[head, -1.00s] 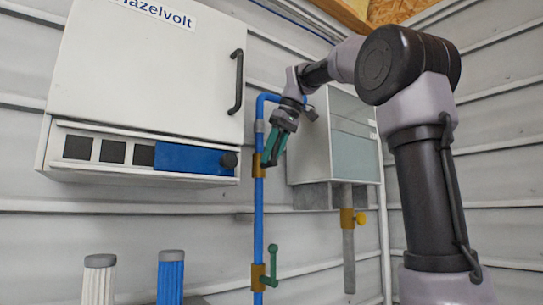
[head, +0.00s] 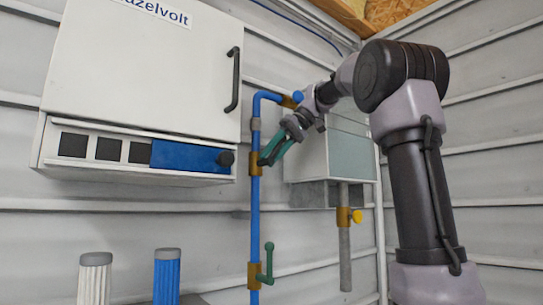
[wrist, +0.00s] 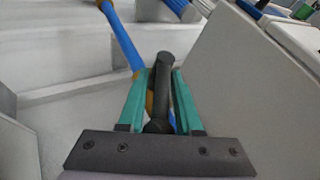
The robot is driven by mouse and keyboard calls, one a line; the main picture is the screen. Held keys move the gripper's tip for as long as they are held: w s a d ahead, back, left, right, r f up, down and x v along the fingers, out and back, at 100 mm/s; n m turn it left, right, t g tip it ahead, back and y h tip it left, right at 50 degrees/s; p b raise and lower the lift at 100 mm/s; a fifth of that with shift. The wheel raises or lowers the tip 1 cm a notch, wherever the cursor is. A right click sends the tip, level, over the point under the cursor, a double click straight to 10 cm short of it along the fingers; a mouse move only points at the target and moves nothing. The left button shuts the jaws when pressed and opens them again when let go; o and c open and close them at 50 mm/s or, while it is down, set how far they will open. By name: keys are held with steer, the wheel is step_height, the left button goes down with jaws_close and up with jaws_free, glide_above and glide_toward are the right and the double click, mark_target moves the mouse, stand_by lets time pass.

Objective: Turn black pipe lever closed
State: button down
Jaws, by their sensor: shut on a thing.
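The black pipe lever (wrist: 163,72) is a dark rounded bar between my gripper's green fingers in the wrist view. My gripper (wrist: 161,78) is shut on it. In the head view my gripper (head: 268,158) comes in from the upper right at a slant, its fingertips beside the upper brass valve (head: 255,168) on the blue pipe (head: 255,215). The lever is mostly hidden by the fingers there. The blue pipe also shows in the wrist view (wrist: 121,36), running up and left past the fingers.
A white cabinet (head: 145,65) with a black handle hangs left of the pipe. A grey box (head: 348,155) is close behind my gripper on the right. A green lever (head: 268,262) is lower on the pipe; a yellow lever (head: 357,216) is on the grey pipe.

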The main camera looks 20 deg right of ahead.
mark_target(285, 137)
steer(key=shift+s+a+r, duration=0.15)
steer(key=shift+a+r, duration=0.1)
steer(key=c, duration=0.8)
jaws_free()
steer(key=shift+d+f, duration=0.1)
steer(key=shift+f, duration=0.05)
steer(key=shift+d, duration=0.1)
steer(key=v, duration=1)
steer(key=shift+d+r, duration=0.2)
steer(key=shift+r, duration=0.05)
